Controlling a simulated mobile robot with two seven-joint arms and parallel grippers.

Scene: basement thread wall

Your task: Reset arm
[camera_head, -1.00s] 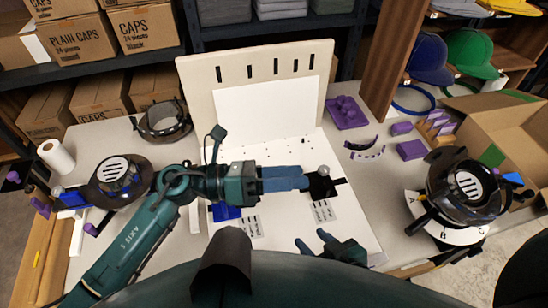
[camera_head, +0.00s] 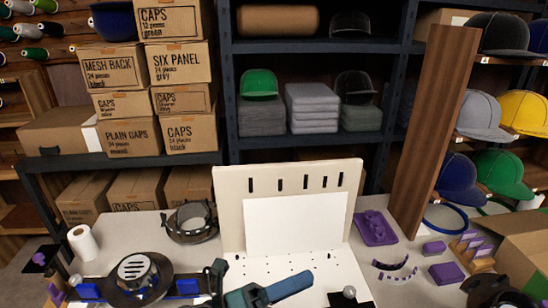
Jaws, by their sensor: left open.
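My left gripper (camera_head: 292,284) shows at the bottom middle of the head view, its blue fingers pointing right and slightly up. It is open, and I see nothing between the fingers. It is above the white table in front of the upright cream board (camera_head: 356,190), which has a blank white panel (camera_head: 295,223) and a row of dark slots. The rest of my left arm is mostly cut off by the lower edge. My right gripper is not in view.
A black cap fixture (camera_head: 133,270) stands at the lower left near a white roll (camera_head: 84,243). A dark ring (camera_head: 192,221) sits behind it. A purple block (camera_head: 375,228) and a wooden post (camera_head: 433,130) are right of the board. Shelves with boxes (camera_head: 172,62) and caps stand behind.

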